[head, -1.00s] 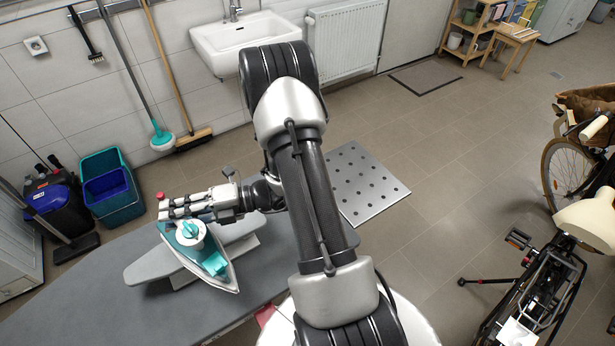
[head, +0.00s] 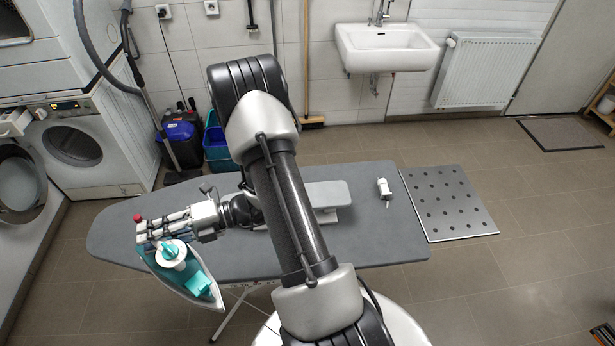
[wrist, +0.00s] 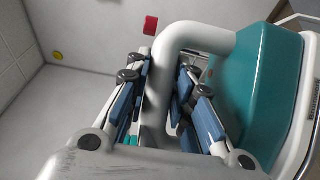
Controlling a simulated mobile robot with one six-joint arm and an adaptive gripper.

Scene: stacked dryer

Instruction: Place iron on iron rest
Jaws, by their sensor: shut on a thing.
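The iron (head: 182,272) is teal and white. My gripper (head: 165,232) is shut on its handle and holds it over the near left edge of the ironing board. In the wrist view the white handle (wrist: 173,75) lies between the finger pads, with the teal body (wrist: 258,85) to the right. The perforated metal iron rest (head: 448,203) is at the right end of the ironing board (head: 125,222) and is bare. My arm hides the middle of the board.
A small white object (head: 384,189) lies on the board just left of the rest. A grey sleeve board (head: 328,194) stands mid-board, partly behind my arm. Washing machines (head: 75,150) stand at the left, a sink (head: 385,47) at the back. Floor beyond the board is open.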

